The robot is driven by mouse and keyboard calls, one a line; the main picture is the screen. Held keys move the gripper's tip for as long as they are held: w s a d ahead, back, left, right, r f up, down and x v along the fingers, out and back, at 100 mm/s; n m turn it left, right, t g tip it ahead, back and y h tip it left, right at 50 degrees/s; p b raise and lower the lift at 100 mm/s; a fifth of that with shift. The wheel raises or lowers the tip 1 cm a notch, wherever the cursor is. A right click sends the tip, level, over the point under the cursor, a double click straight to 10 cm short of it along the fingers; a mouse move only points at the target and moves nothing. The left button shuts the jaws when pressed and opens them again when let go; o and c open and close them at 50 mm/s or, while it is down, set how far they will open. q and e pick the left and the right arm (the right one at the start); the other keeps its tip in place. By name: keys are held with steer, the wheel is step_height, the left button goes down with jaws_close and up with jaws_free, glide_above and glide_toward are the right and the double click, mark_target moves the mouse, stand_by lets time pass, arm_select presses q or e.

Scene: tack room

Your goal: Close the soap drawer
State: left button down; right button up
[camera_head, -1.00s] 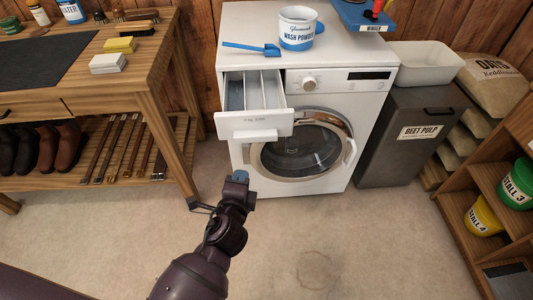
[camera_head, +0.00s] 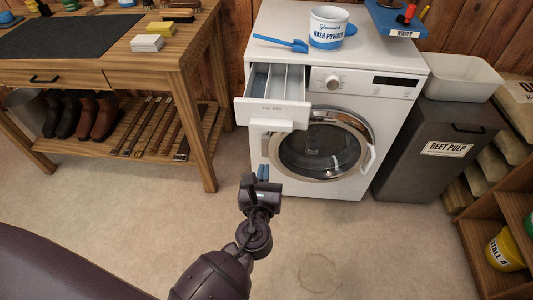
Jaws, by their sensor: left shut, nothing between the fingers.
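The soap drawer (camera_head: 271,115) of the white washing machine (camera_head: 407,62) is pulled out at the machine's upper left. Its inside, split into compartments, shows from above. My left gripper (camera_head: 262,172) is shut and empty. It is in front of the machine and shows below the drawer's front in the picture, apart from it as far as I can tell. My right gripper is not in view.
A wooden bench (camera_head: 190,70) stands to the left. A dark beet pulp bin (camera_head: 425,150) stands to the right. The floor in front is clear.

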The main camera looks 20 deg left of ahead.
mark_target(270, 128)
arm_select(q)
steer(key=x, duration=0.5)
steer(key=b+x, duration=0.1)
steer(key=x, duration=0.5)
steer(key=shift+w+a+f, duration=0.1)
steer(key=shift+w+f, duration=0.1)
steer(key=shift+w, duration=0.1)
steer(key=shift+w+a, duration=0.15)
steer(key=shift+w, duration=0.45)
steer(key=shift+w+a+r, duration=0.1)
steer(key=shift+w, duration=0.1)
